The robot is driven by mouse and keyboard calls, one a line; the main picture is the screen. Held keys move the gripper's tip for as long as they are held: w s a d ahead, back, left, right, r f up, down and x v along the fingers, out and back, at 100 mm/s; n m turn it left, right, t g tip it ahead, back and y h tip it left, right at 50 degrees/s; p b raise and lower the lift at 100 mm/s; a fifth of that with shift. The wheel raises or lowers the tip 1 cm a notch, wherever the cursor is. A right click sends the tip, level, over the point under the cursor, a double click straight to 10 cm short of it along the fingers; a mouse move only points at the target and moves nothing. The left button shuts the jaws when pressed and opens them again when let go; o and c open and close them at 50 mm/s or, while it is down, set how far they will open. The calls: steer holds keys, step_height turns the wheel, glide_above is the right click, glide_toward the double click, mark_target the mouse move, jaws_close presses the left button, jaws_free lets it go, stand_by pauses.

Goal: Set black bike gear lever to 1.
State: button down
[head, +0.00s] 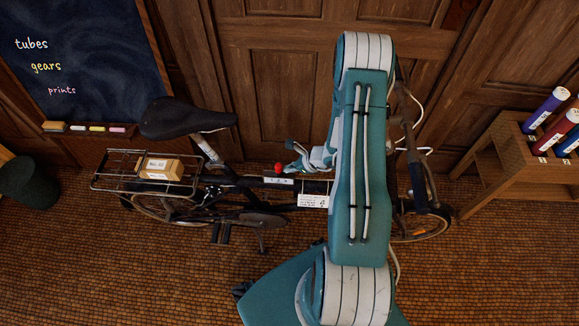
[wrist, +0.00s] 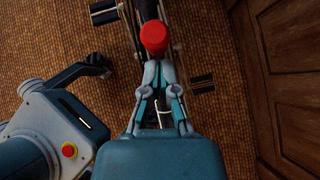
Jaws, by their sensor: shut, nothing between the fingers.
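The black bike (head: 262,190) stands side-on in the head view, its saddle to the left and its front part partly hidden behind my arm. A red knob (head: 278,167), apparently the top of the gear lever, rises over the frame tube by a small white marked plate (head: 279,181); its marks are too small to read surely. My gripper (head: 289,158) is shut and empty, just right of the knob. In the wrist view, the red knob (wrist: 154,37) sits straight ahead of the fingertips (wrist: 157,68). I cannot tell whether they touch. The lever's shaft is mostly hidden.
A rear rack (head: 105,183) carries a labelled box (head: 160,168). A white card (head: 313,201) hangs on the frame. Wooden doors (head: 265,90) and a chalkboard (head: 70,60) stand behind. A wooden rack (head: 520,165) with tubes is at right. The tiled floor in front is clear.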

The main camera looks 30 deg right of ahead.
steer(key=shift+a, duration=0.15)
steer(key=shift+w+a+r, duration=0.1)
steer(key=shift+a, duration=0.2)
steer(key=shift+w+a+r+g+h, duration=0.2)
steer(key=shift+w+a+g+h, duration=0.45)
steer(key=shift+h, duration=0.25)
steer(key=shift+w+a+g+h, duration=0.25)
steer(key=shift+a+g+h, duration=0.15)
steer(key=shift+a+h, duration=0.1)
steer(key=shift+w+a+g+h, duration=0.25)
steer(key=shift+a+g+h, duration=0.15)
steer(key=shift+h, duration=0.1)
steer(key=shift+w+a, duration=0.25)
steer(key=shift+a, duration=0.1)
